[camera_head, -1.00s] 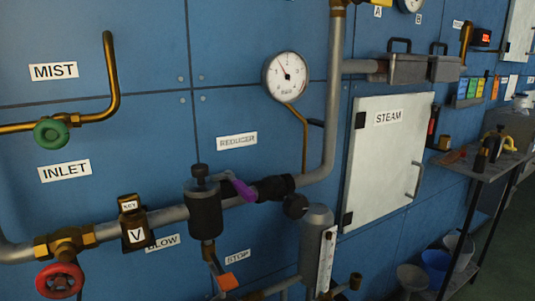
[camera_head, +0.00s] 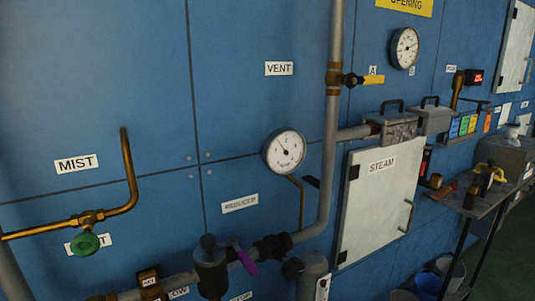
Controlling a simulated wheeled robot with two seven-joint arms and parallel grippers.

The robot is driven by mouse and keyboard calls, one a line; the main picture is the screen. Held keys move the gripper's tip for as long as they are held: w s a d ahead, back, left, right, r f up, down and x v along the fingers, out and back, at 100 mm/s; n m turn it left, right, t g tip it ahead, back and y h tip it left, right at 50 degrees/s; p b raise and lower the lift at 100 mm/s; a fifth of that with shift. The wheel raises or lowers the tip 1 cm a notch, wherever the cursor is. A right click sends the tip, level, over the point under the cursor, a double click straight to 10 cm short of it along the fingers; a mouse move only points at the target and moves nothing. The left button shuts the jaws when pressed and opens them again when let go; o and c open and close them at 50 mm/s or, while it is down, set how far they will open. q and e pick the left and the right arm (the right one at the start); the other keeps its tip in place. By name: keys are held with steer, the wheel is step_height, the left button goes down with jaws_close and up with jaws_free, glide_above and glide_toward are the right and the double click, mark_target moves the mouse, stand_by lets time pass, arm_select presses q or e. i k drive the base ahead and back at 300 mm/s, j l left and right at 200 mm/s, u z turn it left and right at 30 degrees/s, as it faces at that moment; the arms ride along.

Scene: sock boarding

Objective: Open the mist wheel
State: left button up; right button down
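The mist wheel is a small green handwheel (camera_head: 84,243) on a brass valve at the lower left of the head view. A bent brass pipe (camera_head: 130,170) rises from that valve beside the MIST label (camera_head: 76,164) on the blue wall. The wheel partly covers another label behind it. Whether the valve is open or shut cannot be told. Neither of my grippers is in view.
A grey pipe (camera_head: 331,120) with a yellow-handled valve (camera_head: 363,79) runs up the wall. A gauge (camera_head: 285,152) and a white STEAM door (camera_head: 378,195) are near it. A purple lever (camera_head: 244,258) sticks out below. A table (camera_head: 478,205) stands at the right.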

mark_target(86, 243)
steer(key=k+u, duration=0.5)
steer(key=j+z, duration=0.25)
steer(key=j, duration=0.3)
steer(key=k+j+z, duration=0.1)
steer(key=j+z, duration=0.15)
steer(key=j, duration=0.25)
